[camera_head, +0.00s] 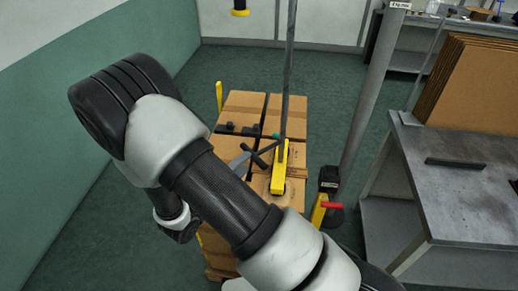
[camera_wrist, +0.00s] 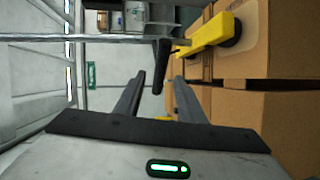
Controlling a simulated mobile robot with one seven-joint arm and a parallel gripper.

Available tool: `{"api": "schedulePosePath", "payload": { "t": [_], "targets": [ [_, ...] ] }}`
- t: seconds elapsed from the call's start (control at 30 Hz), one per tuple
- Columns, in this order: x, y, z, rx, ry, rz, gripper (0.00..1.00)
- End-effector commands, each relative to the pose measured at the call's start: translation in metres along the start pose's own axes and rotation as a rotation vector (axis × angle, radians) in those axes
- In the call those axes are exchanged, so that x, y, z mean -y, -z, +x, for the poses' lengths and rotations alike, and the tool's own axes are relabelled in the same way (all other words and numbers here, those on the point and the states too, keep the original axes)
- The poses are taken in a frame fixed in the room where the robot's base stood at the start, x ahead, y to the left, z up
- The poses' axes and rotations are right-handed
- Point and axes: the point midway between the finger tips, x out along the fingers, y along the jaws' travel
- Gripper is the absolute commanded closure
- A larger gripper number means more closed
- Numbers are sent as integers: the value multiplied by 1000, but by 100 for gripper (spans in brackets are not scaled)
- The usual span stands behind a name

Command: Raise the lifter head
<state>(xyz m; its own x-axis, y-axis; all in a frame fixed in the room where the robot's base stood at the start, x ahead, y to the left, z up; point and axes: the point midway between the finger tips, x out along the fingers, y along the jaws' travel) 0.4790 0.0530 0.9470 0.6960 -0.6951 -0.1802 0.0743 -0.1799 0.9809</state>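The yellow lifter head (camera_head: 280,168) sits low over the cartons, below an upright grey tube, in the head view. Its yellow arm (camera_wrist: 205,37) and a black suction cup (camera_wrist: 230,30) show in the wrist view, the cup at a carton's face. A black handle bar (camera_head: 265,152) sticks out from the head. In the wrist view the handle (camera_wrist: 161,66) appears between the tips of my gripper (camera_wrist: 157,80). My fingers are apart, with gaps beside the handle. I cannot tell how deep it lies between them. In the head view my arm hides most of the gripper.
Stacked cartons (camera_head: 245,102) stand under the head. A grey column (camera_head: 372,100) with a black-and-yellow base unit and red lever (camera_head: 331,205) stands right of them. A grey bench (camera_head: 465,200) with flat cardboard (camera_head: 470,85) is farther right. The floor behind is clear.

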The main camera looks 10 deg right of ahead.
Motion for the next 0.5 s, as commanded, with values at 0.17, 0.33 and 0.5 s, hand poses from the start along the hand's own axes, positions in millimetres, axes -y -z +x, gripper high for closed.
{"api": "schedulePosePath", "payload": {
  "t": [0.17, 0.33, 0.5],
  "targets": [
    [-1, -2, 41, 5, -1, -1, 64],
    [-1, -1, 74, 4, 0, -1, 64],
    [0, -1, 95, 3, 0, 0, 64]
  ]
}}
